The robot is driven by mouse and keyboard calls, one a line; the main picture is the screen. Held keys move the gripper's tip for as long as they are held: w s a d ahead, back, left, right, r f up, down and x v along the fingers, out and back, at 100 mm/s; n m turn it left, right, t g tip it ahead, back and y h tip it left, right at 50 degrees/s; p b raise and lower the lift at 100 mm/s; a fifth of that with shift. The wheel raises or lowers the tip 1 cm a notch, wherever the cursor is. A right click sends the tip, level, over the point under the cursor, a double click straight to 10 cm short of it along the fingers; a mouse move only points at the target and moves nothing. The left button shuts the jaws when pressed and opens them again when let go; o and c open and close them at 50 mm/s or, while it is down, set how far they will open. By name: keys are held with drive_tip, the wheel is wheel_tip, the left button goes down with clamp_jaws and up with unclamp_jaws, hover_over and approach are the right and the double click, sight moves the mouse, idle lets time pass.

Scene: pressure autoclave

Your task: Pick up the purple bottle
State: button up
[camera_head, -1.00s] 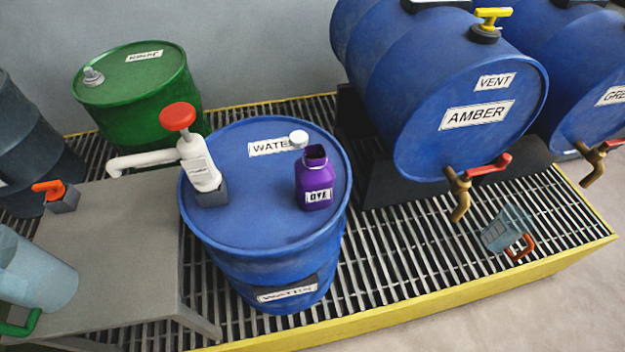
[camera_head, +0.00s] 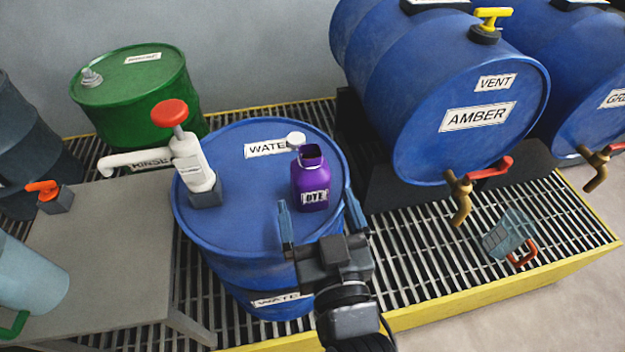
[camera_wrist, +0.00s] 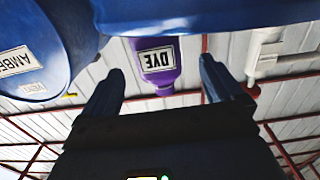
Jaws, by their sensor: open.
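The purple bottle (camera_head: 311,183) with a DYE label stands upright on the blue WATER drum (camera_head: 240,215). Its mouth is uncapped, and a white cap (camera_head: 296,139) shows just behind it, on or near the drum top. My gripper (camera_head: 318,217) is open and empty, in front of the bottle, with its fingers pointing toward it. In the wrist view, which is upside down, the purple bottle (camera_wrist: 157,66) shows between and beyond the two open fingers (camera_wrist: 160,82). The bottle appears apart from both fingers.
A white pump with a red knob (camera_head: 170,113) stands on the drum, left of the bottle. The blue AMBER drum (camera_head: 478,116) with a brass tap (camera_head: 460,195) lies at right. A grey table (camera_head: 110,260) is at left, and a clear jug (camera_head: 510,232) sits on the grating.

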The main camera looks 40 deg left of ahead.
sight(310, 178)
drive_tip(key=x, duration=0.6)
drive_tip(key=shift+w+a+f+p, duration=0.1)
drive_tip(key=shift+w+f+p, duration=0.05)
drive_tip(key=shift+w+p, duration=0.15)
drive_tip(key=c, duration=1.2)
drive_tip(key=shift+c, duration=0.4)
